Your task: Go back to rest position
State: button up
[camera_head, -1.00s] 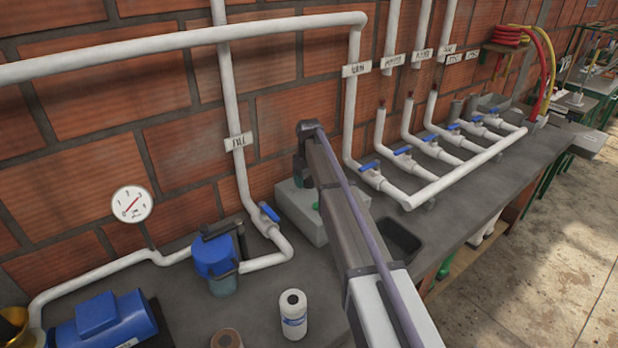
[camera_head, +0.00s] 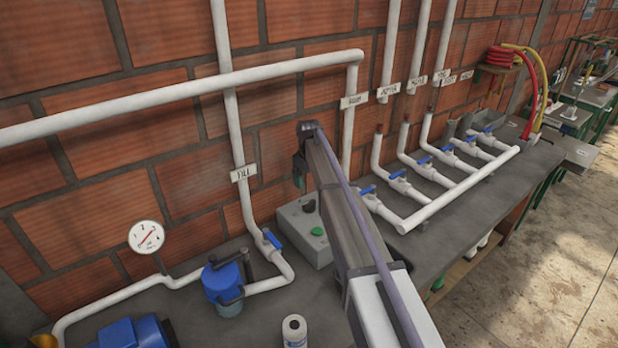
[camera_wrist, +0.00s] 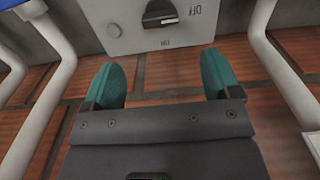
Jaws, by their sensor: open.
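My gripper (camera_wrist: 161,82) is open and empty in the wrist view, its two teal fingers spread wide apart. Beyond the fingertips the wrist view shows the grey control box (camera_wrist: 165,22) with a dark knob, a label reading OFF and a pale round spot. In the head view my arm reaches from the bottom toward the brick wall, and the gripper (camera_head: 299,182) is small and mostly hidden behind the arm's end. The control box (camera_head: 297,222) stands on the counter just below it, with a dark knob and a green button showing. The gripper does not appear to touch the box.
The fill pipe's blue-handled valve (camera_head: 271,240) is left of the box. A row of white pipes with blue valves (camera_head: 424,163) runs to the right. A blue pump (camera_head: 222,280), a pressure gauge (camera_head: 146,236) and a white bottle (camera_head: 295,331) are at lower left.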

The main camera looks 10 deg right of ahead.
jog(key=shift+f, duration=0.1)
jog(key=s+m, duration=0.5)
jog(key=s, duration=3.4)
